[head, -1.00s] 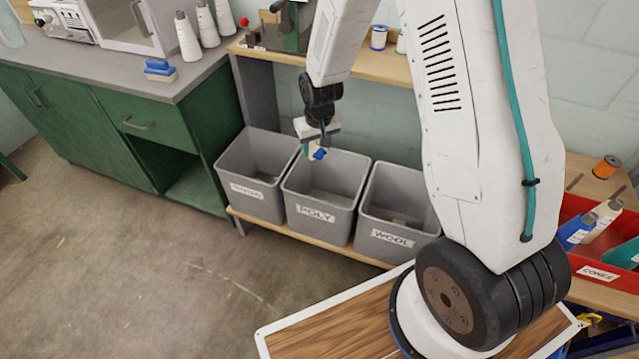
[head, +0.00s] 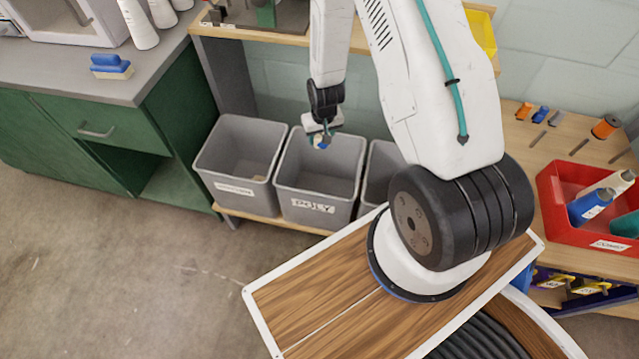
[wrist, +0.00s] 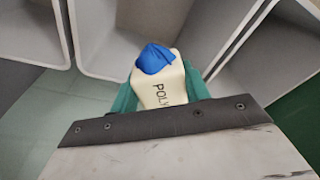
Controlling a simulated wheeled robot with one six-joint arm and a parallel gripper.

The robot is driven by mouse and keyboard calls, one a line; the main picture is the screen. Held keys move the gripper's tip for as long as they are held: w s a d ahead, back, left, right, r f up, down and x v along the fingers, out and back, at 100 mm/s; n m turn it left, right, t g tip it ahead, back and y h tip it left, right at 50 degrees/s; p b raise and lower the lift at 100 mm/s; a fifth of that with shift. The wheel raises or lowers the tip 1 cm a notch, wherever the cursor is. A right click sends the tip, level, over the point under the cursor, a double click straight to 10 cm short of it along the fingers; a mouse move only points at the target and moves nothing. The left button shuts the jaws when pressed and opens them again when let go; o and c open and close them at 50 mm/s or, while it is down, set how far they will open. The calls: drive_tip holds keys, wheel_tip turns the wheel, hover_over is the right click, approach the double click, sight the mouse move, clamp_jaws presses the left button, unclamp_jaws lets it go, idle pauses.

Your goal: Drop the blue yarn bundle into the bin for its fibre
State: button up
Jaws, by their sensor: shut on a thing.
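The blue yarn bundle (wrist: 155,60) has a cream wrap reading "POLY" with blue yarn at its end. My gripper (wrist: 158,88) is shut on it, with a green finger on each side. In the head view my gripper (head: 322,134) hangs over the back left part of the grey bin labelled POLY (head: 312,207); the bundle (head: 320,143) shows small and partly hidden at its tip. The left grey bin (head: 235,187) has a label too small to read. The right bin (head: 378,170) is mostly hidden by my arm.
The bins stand side by side on a low wooden shelf (head: 270,222). A green cabinet (head: 90,130) with a blue brush (head: 110,66) on top is at left. A red tray of cones (head: 560,215) sits on the right bench.

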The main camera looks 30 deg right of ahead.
drive_tip(key=s+f, duration=0.1)
drive_tip(key=d+f, duration=0.1)
drive_tip(key=f, duration=0.1)
drive_tip(key=shift+s+d, duration=0.2)
drive_tip(key=shift+s, duration=0.2)
drive_tip(key=shift+f, duration=2.8)
drive_tip(key=o, duration=1)
drive_tip(key=shift+s+a+r, duration=0.1)
drive_tip(key=shift+s+r, duration=0.1)
drive_tip(key=shift+r, duration=1.1)
drive_tip(key=shift+s+r, duration=0.2)
drive_tip(key=shift+r, duration=1.1)
drive_tip(key=shift+s+a+r, duration=0.1)
drive_tip(key=shift+s+r, duration=0.1)
drive_tip(key=shift+r, duration=1.1)
